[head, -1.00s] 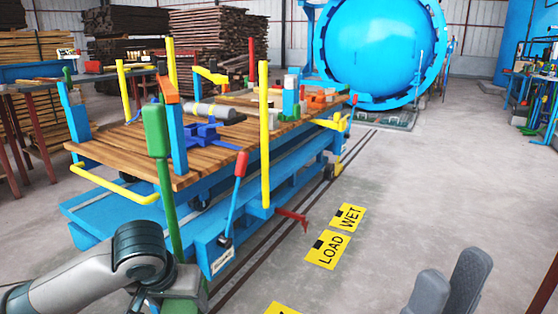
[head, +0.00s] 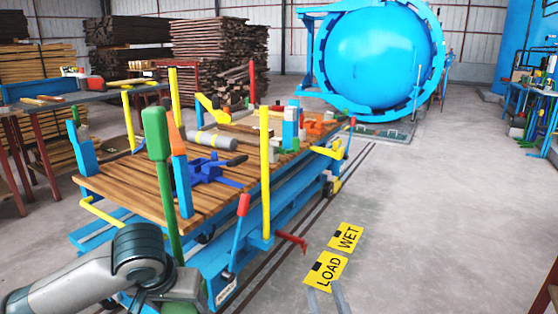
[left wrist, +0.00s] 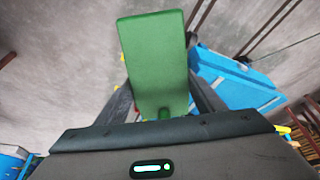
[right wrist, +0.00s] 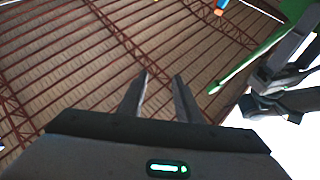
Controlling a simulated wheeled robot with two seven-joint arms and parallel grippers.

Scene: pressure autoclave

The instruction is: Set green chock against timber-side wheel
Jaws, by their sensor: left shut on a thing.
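The green chock is a block (left wrist: 155,50) in the left wrist view. In the head view a tall green handle with a thick top (head: 156,135) rises from my left gripper (left wrist: 164,100), whose fingers lie either side of the green piece and are shut on it. The blue trolley (head: 262,218) with a plank deck stands on rails beyond it. One dark trolley wheel (head: 327,188) shows low at the far end; I cannot tell which wheel is the timber-side one. My right gripper (head: 327,296) is open and empty at the bottom of the head view, fingers apart in the right wrist view (right wrist: 155,95).
Yellow posts, including one (head: 265,175), and a red-topped lever (head: 238,230) stick up along the trolley. Yellow floor signs (head: 325,270) lie right of the rails. A blue autoclave (head: 378,58) stands behind, timber stacks (head: 215,60) back left.

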